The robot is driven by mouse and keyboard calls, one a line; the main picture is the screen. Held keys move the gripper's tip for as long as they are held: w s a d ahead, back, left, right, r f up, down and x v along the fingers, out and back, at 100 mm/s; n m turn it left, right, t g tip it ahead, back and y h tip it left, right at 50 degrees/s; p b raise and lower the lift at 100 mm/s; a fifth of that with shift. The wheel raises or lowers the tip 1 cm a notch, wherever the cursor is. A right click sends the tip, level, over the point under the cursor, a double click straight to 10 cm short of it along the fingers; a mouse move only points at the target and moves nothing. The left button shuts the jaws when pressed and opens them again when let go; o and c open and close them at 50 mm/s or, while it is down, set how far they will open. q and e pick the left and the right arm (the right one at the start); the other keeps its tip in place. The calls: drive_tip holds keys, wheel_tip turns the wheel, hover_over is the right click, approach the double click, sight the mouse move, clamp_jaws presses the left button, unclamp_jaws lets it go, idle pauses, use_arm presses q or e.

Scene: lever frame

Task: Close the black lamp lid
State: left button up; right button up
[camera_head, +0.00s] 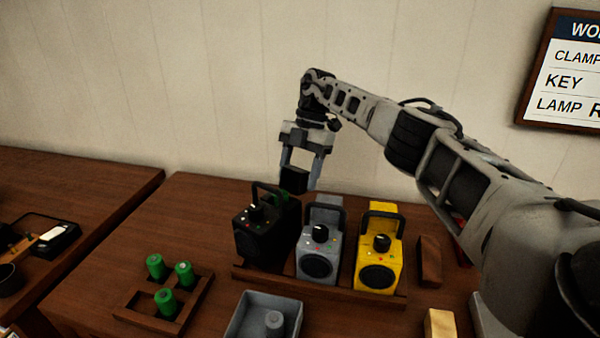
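The black lamp (258,236) stands at the left end of a row of three lamps, its handle upright on top. A dark flat piece (295,179) stands up behind its top and looks like its raised lid. My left gripper is out of view.
A grey lamp (319,246) and a yellow lamp (379,250) stand close to the right of the black one on a wooden tray (250,278). A wooden rack (138,311) with green cells and a grey bin (247,318) lie in front. A brown block (429,262) is at the right.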

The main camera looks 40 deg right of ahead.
sight(291, 169)
drive_tip(key=c, duration=0.6)
drive_tip(key=shift+s+a+r+h+p, duration=0.15)
drive_tip(key=shift+r+h+p, duration=0.3)
drive_tip(key=shift+h+p, duration=0.45)
drive_tip(key=shift+s+a+r+t+h, duration=0.15)
drive_tip(key=shift+a+t+h, duration=0.2)
drive_tip(key=shift+h, duration=0.4)
drive_tip(key=shift+a+r+t+h, duration=0.2)
drive_tip(key=shift+a+t+h, duration=0.15)
drive_tip(key=shift+h, duration=0.45)
drive_tip(key=shift+s+a+r+t+h, duration=0.15)
drive_tip(key=shift+a+t+h, duration=0.2)
drive_tip(key=shift+h, duration=0.4)
drive_tip(key=shift+w+a, duration=0.1)
drive_tip(key=o, duration=1)
drive_tip(key=b+v, duration=0.1)
drive_tip(key=v, duration=1.5)
drive_tip(key=shift+a, duration=0.2)
drive_tip(key=shift+f, duration=0.1)
